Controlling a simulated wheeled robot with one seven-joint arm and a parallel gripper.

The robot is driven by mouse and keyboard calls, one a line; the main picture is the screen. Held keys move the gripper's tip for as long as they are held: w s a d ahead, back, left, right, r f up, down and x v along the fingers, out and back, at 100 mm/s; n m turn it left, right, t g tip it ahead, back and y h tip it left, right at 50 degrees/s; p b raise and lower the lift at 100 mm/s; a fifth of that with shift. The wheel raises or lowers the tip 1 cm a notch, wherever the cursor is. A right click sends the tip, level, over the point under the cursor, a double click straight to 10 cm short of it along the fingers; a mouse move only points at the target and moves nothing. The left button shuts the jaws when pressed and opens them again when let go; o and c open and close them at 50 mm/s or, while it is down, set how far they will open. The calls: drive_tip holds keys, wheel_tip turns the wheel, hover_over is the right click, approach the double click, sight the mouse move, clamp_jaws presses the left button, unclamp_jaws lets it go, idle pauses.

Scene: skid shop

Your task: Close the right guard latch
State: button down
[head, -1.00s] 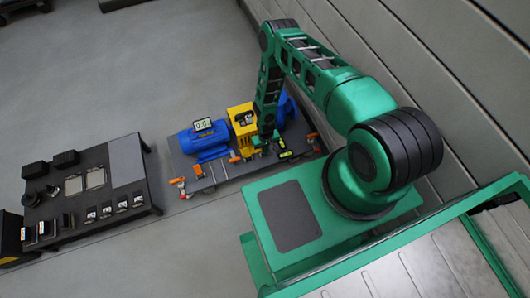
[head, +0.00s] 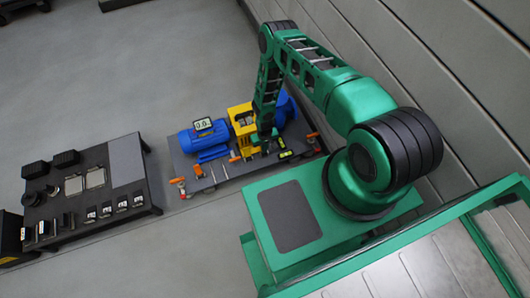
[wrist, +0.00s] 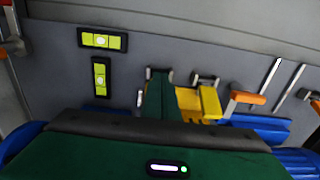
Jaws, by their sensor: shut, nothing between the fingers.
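The yellow guard (head: 242,122) stands between the blue motor (head: 203,139) and another blue body on the skid, partly behind my arm. My gripper (head: 265,140) is low beside the guard in the head view. In the wrist view its green fingers (wrist: 160,92) are together, with nothing seen between them. They reach down beside a yellow part of the guard (wrist: 209,102). Two small grey metal fittings (wrist: 206,79) show near the fingertips and the yellow part. I cannot tell which is the right latch, its position, or whether the fingers touch it.
Two yellow-green levels (wrist: 102,39) lie on the dark skid plate (wrist: 60,60). Orange-handled tools (wrist: 248,97) lie on the other side. A dark bench (head: 125,170) with several parts stands left of the skid. A panelled wall (head: 440,60) runs along the right.

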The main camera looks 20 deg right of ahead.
drive_tip(key=shift+w+r, duration=0.15)
drive_tip(key=shift+w, duration=0.25)
drive_tip(key=shift+s, duration=0.75)
drive_tip(key=shift+r, duration=0.15)
wheel_tip(320, 180, up, 7)
drive_tip(key=shift+s, duration=0.15)
idle(0.4)
